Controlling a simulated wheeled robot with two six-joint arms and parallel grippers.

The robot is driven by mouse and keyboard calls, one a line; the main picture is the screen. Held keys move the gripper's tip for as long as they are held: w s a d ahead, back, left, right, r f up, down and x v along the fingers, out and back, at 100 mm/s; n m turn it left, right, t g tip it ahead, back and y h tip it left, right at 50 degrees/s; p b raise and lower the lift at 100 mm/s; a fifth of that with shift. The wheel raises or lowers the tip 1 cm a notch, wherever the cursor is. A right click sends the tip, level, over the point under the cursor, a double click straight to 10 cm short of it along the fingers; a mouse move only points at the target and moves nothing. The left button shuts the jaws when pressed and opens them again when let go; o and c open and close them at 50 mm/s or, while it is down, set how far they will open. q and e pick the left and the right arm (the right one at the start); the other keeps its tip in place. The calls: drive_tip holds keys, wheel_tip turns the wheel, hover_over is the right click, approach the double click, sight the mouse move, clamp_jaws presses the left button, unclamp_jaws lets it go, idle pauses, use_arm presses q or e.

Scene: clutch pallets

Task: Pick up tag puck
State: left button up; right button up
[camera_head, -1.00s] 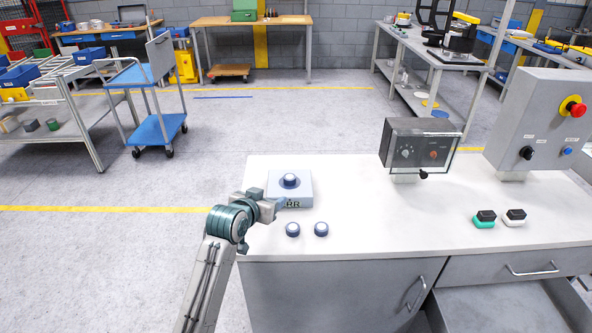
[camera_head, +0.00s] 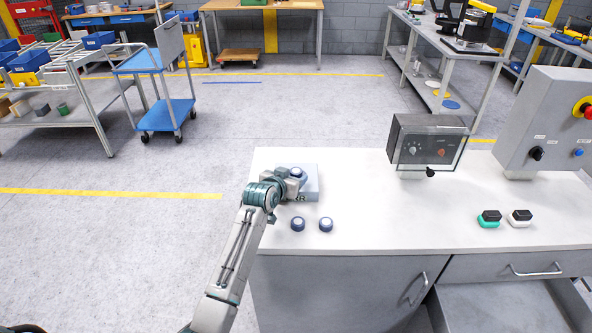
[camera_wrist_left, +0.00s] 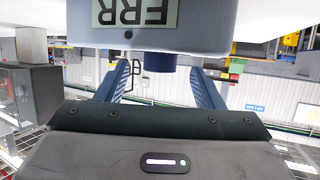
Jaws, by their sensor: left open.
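A dark blue-grey tag puck (camera_head: 297,172) sits on top of a pale blue-grey reader block (camera_head: 312,184) on the white bench. The block's display reads ERR and shows upside down in the left wrist view (camera_wrist_left: 137,12). My left gripper (camera_head: 295,180) is at the block, close to this puck. In the left wrist view the puck (camera_wrist_left: 159,62) shows between the two blue fingers of my open left gripper (camera_wrist_left: 160,80), with gaps at both sides. Two more similar pucks, a left one (camera_head: 298,224) and a right one (camera_head: 326,225), lie on the bench in front of the block.
A grey box with knobs and a clear cover (camera_head: 428,143) stands on the bench to the right. A control panel (camera_head: 550,125) with a red button is farther right. A green-based block (camera_head: 489,218) and a white-based block (camera_head: 521,218) lie before it. The bench middle is clear.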

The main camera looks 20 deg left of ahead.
use_arm(q)
drive_tip(key=shift+x, duration=0.9)
drive_tip(key=c, duration=0.9)
drive_tip(key=shift+c, duration=1.1)
use_arm(e)
drive_tip(key=shift+s+r, duration=0.2)
drive_tip(key=shift+s, duration=0.15)
use_arm(q)
drive_tip(key=shift+r, duration=0.1)
use_arm(e)
drive_tip(key=shift+a, duration=0.1)
